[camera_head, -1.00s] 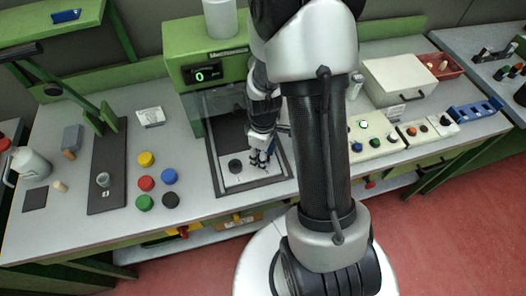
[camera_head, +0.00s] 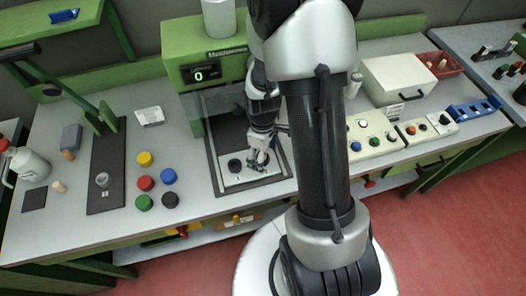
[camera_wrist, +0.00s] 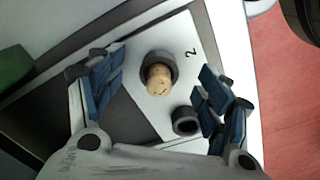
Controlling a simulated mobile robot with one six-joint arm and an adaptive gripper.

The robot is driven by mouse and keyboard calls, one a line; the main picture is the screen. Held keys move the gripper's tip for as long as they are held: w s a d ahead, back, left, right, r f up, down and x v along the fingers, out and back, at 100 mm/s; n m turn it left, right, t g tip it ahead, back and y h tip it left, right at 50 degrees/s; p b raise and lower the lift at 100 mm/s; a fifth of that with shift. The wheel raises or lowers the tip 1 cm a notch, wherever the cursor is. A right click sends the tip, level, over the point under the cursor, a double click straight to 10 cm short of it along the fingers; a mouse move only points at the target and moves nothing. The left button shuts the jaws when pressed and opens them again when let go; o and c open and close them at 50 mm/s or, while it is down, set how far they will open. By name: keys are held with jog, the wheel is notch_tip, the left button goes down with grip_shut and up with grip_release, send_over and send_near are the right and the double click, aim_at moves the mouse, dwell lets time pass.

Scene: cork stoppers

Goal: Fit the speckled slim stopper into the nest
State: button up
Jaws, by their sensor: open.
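A tan, speckled cork stopper (camera_wrist: 158,80) stands in a dark ring-shaped nest (camera_wrist: 155,62) on a white plate marked 2 (camera_wrist: 190,75) in the wrist view. How deep it sits cannot be told. A smaller dark ring (camera_wrist: 184,121) near it looks empty. My gripper (camera_wrist: 160,92) is open, one blue-padded finger on each side of the stopper, neither touching it. In the head view my gripper (camera_head: 259,160) is low over the plate (camera_head: 240,181) inside the dark-framed bay; the stopper cannot be made out there.
A green machine housing (camera_head: 207,62) with a display reading 0 stands behind the bay. Coloured round caps (camera_head: 146,183) lie left of it. Button boxes (camera_head: 372,138) stand right of my arm. A loose cork (camera_head: 60,186) lies at the far left.

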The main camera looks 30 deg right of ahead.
notch_tip(320, 180, up, 12)
dwell(0.5)
dwell(0.3)
jog(key=s+a+r+m+t, duration=0.2)
jog(key=s+a+r, duration=0.3)
jog(key=r, duration=0.3)
jog(key=s+a+r+m+t, duration=0.2)
jog(key=s+a+r+m, duration=0.3)
jog(key=s+r, duration=0.3)
jog(key=shift+s+a+t, duration=0.2)
jog(key=shift+a+t, duration=0.1)
jog(key=shift+c, duration=0.5)
